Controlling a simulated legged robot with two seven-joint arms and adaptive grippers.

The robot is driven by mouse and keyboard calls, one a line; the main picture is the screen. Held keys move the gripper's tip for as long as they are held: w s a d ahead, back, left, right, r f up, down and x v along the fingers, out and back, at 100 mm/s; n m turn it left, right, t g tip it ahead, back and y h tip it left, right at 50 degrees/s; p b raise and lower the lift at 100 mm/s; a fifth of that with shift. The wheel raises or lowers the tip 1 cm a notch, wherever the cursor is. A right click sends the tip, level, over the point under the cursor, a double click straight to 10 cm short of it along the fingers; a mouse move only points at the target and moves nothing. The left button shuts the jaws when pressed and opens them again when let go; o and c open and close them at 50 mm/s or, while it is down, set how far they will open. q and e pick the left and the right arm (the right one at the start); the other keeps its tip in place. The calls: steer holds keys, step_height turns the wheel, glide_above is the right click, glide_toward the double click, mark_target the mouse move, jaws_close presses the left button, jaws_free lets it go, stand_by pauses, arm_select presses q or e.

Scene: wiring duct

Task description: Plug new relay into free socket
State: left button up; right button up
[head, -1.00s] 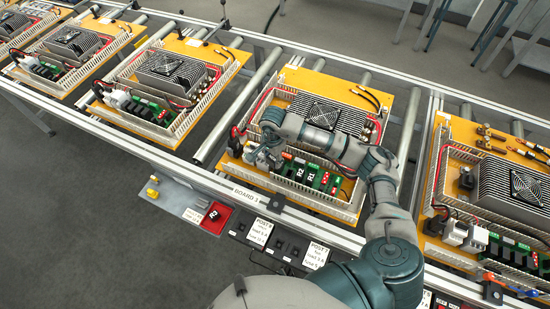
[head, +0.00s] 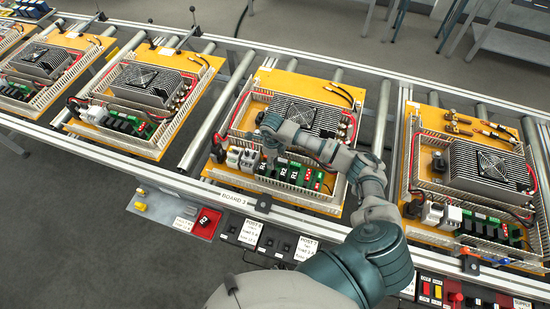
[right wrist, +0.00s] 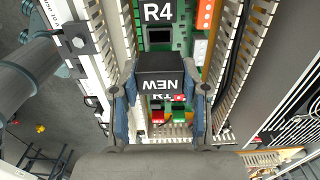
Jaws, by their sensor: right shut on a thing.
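My right gripper (right wrist: 158,95) is shut on the new relay (right wrist: 165,85), a black block whose "NEW" label reads upside down in the right wrist view. The relay is between the blue finger pads, over a green relay board (right wrist: 183,45). A label "R4" (right wrist: 158,12) and a dark square (right wrist: 160,36) show just above the relay in that view. In the head view my right gripper (head: 268,152) is over the left part of the relay row (head: 292,174) on board 3. The relay's underside and the place directly beneath it are hidden. My left gripper is out of view.
A slotted white duct (right wrist: 240,45) runs along the relay board. A finned heatsink with a fan (head: 308,117) stands behind the row. White blocks (head: 242,159) sit to its left. A red tray (head: 207,222) with a black relay is in front of the rail.

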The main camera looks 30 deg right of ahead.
steer(key=shift+a, duration=0.25)
steer(key=shift+a+f+b, duration=0.2)
steer(key=shift+b, duration=0.1)
steer(key=shift+f+b, duration=0.3)
steer(key=shift+f, duration=0.05)
steer(key=f, duration=0.1)
steer(key=d+f+b, duration=0.1)
steer(key=f+b, duration=0.1)
steer(key=shift+d+f, duration=0.3)
steer(key=shift+f, duration=0.1)
steer(key=shift+d+f+b, duration=0.1)
steer(key=shift+f+b, duration=0.25)
steer(key=shift+b, duration=0.15)
steer(key=shift+f, duration=0.15)
steer(key=shift+a, duration=0.45)
steer(key=shift+a+r, duration=0.2)
steer(key=shift+a, duration=0.1)
steer(key=shift+d+f, duration=0.15)
steer(key=shift+d, duration=0.4)
steer(key=shift+s+d, duration=0.1)
steer(key=shift+d, duration=0.3)
steer(key=shift+a, duration=0.6)
